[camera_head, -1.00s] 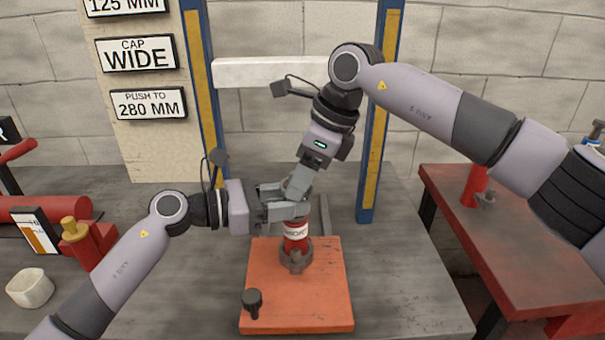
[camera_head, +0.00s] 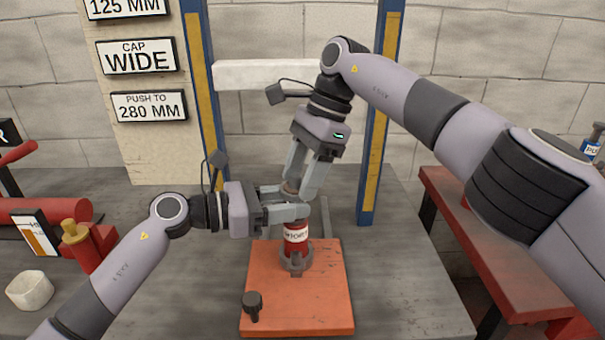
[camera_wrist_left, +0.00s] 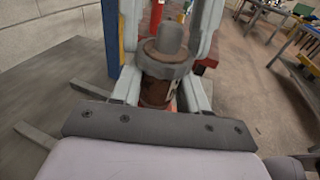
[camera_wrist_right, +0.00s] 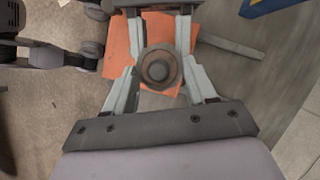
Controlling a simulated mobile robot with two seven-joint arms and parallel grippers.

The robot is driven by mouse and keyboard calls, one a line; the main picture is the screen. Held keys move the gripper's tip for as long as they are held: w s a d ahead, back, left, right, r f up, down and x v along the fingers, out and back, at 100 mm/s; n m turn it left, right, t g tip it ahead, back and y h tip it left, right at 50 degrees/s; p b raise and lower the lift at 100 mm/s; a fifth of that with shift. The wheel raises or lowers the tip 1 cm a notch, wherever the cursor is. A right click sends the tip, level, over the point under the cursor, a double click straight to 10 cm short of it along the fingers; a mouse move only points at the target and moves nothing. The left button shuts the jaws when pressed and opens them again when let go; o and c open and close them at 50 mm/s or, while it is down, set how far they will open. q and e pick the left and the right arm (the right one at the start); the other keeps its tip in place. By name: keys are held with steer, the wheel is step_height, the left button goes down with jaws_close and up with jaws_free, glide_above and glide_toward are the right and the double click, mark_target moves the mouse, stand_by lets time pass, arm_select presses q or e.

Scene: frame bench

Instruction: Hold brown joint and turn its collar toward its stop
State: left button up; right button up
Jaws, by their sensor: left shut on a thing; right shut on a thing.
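The brown joint (camera_wrist_left: 155,91) stands upright in the left wrist view, with a round collar (camera_wrist_left: 165,60) and a narrower stub on top. My left gripper (camera_head: 290,207) comes in from the left and is shut around the joint's body. My right gripper (camera_head: 297,192) points down from above and is shut on the collar, one finger on each side. The right wrist view looks down on the collar (camera_wrist_right: 158,72) between these fingers. In the head view the fingers hide most of the joint. I cannot make out the stop.
A red labelled cylinder (camera_head: 296,239) stands below the grippers in a grey holder (camera_head: 297,263) on an orange board (camera_head: 300,310). A black knob (camera_head: 252,302) sits at the board's front left. Blue and yellow posts (camera_head: 380,120) rise behind. A red bench (camera_head: 500,240) is at right.

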steer(key=shift+n, duration=0.3)
stand_by(0.5)
steer(key=o, duration=1)
steer(key=shift+o, duration=0.2)
steer(key=shift+d+m, duration=0.1)
steer(key=shift+m, duration=0.6)
